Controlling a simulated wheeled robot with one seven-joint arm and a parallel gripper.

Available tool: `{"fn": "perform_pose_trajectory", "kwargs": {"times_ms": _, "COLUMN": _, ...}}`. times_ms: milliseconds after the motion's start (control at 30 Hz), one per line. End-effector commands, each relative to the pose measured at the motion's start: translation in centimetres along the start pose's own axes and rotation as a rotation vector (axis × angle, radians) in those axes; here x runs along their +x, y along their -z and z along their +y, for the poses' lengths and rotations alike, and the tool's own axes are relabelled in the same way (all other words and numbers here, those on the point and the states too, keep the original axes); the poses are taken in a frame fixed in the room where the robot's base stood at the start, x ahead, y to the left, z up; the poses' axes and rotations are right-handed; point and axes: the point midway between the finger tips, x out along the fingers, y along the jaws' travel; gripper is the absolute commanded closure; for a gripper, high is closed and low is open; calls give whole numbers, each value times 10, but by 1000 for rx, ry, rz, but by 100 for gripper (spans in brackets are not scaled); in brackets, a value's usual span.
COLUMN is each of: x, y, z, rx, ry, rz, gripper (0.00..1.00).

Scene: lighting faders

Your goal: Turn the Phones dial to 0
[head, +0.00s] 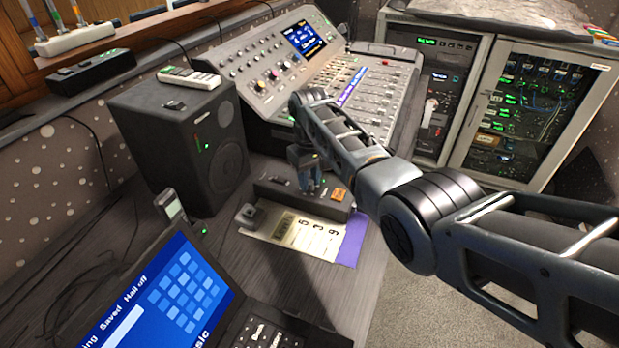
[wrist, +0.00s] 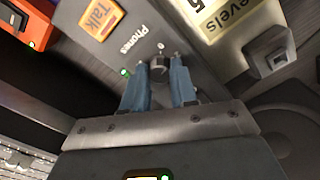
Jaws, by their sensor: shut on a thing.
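The Phones dial (wrist: 158,63) is a small grey knob on a dark panel box, beside the printed word "Phones" in the wrist view. My gripper (wrist: 159,68) is shut on the dial, with one blue-grey finger on each side of it. A small white mark shows on the panel just above the dial; it is too small to read surely. A green light glows to the left of the dial. In the head view my gripper (head: 310,178) reaches down onto the panel box (head: 275,195), and the dial is hidden there.
An orange Talk button (wrist: 101,17) is close to the dial; it also shows in the head view (head: 337,194). A levels sheet (head: 300,232) lies before the box. A black speaker (head: 170,150), a laptop (head: 165,300) and a mixing console (head: 330,90) stand around.

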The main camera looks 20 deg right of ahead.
Motion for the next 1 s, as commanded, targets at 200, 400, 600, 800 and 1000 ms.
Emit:
{"fn": "perform_pose_trajectory", "kwargs": {"times_ms": 200, "x": 0, "y": 0, "z": 0, "rx": -201, "ry": 0, "rz": 0, "gripper": 100}}
{"fn": "perform_pose_trajectory", "kwargs": {"times_ms": 400, "x": 0, "y": 0, "z": 0, "rx": -363, "ry": 0, "rz": 0, "gripper": 100}}
{"fn": "perform_pose_trajectory", "kwargs": {"times_ms": 600, "x": 0, "y": 0, "z": 0, "rx": -484, "ry": 0, "rz": 0, "gripper": 100}}
{"fn": "perform_pose_trajectory", "kwargs": {"times_ms": 800, "x": 0, "y": 0, "z": 0, "rx": -557, "ry": 0, "rz": -1, "gripper": 100}}
{"fn": "perform_pose_trajectory", "kwargs": {"times_ms": 1000, "x": 0, "y": 0, "z": 0, "rx": -587, "ry": 0, "rz": -1, "gripper": 100}}
